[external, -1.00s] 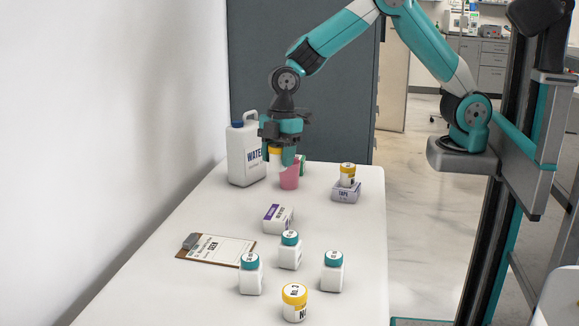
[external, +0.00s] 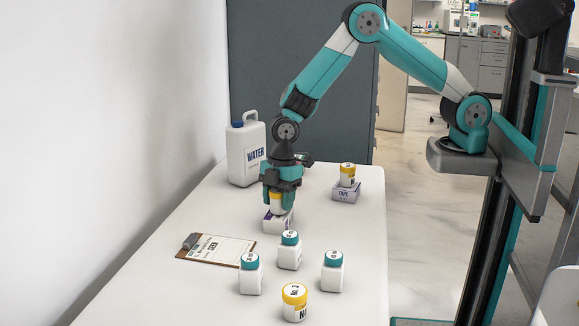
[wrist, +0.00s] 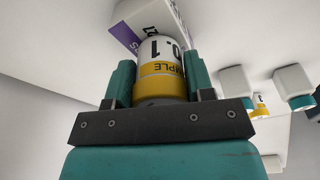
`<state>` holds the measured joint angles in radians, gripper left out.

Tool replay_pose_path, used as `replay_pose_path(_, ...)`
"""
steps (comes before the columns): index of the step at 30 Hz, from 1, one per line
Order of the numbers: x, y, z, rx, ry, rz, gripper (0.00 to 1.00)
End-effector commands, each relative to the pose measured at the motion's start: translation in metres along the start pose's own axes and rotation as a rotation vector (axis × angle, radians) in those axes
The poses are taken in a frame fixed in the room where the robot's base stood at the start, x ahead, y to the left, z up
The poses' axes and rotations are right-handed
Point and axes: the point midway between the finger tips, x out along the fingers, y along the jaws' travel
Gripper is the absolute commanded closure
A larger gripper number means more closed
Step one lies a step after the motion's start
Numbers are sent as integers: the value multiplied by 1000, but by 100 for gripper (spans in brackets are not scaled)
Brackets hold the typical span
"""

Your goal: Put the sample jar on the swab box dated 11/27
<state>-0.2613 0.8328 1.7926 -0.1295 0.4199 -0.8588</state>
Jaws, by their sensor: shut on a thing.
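My gripper (external: 281,201) is shut on a white sample jar with a yellow lid (external: 276,204). The jar is upright over a white and purple box (external: 278,223) on the table. I cannot tell whether the jar's bottom touches the box. No date on the box is readable.
Another yellow-lidded jar (external: 348,174) stands on a tape box (external: 346,193) at the back right. Three teal-capped bottles (external: 289,254) and a yellow-lidded jar (external: 294,304) stand in front. A clipboard (external: 216,249) lies left. A water jug (external: 246,155) stands behind.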

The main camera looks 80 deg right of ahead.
Motion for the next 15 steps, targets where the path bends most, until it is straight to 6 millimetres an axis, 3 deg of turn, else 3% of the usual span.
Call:
replay_pose_path(3, 4, 0, 1, 0, 0, 0, 75)
replay_pose_path(4, 4, 0, 1, 0, 0, 0, 47)
replay_pose_path(7, 3, 0, 1, 0, 0, 0, 26)
replay_pose_path(15, 2, 0, 0, 1, 0, 0, 26)
